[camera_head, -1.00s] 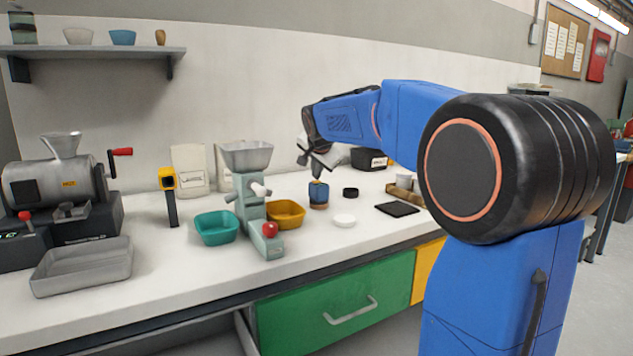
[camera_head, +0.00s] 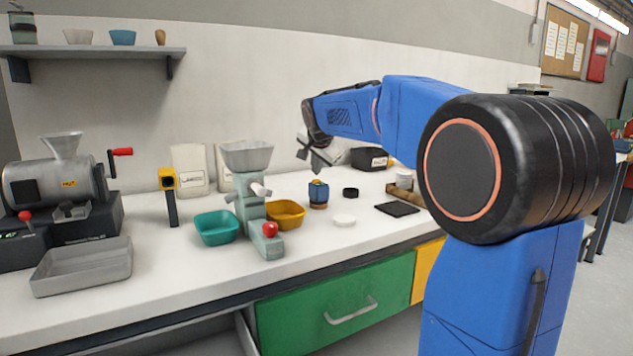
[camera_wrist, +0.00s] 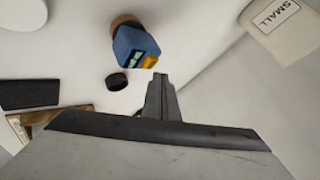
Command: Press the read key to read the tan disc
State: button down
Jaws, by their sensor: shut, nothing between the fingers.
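A small blue reader (camera_head: 318,194) stands upright on the bench, on a tan-brown disc-like base (camera_head: 318,206). The wrist view shows the reader (camera_wrist: 131,45) with a lit pale-green display (camera_wrist: 135,57), an orange key (camera_wrist: 152,62) on one side, and the brown round part (camera_wrist: 125,21) at its far end. The display's characters are too small to read. My gripper (camera_head: 318,165) is shut and empty, just above the reader and apart from it. In the wrist view my fingertips (camera_wrist: 160,78) are just beside the orange key in the picture.
A black disc (camera_head: 350,192) and a white disc (camera_head: 344,220) lie near the reader. A dark flat pad (camera_head: 397,209) lies to the right. A grinder (camera_head: 250,200) with teal (camera_head: 216,228) and yellow (camera_head: 286,214) bowls stands to the left. A dark bin (camera_head: 369,158) is behind.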

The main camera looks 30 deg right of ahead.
aim_at(317, 183)
jog(key=shift+r, duration=2.5)
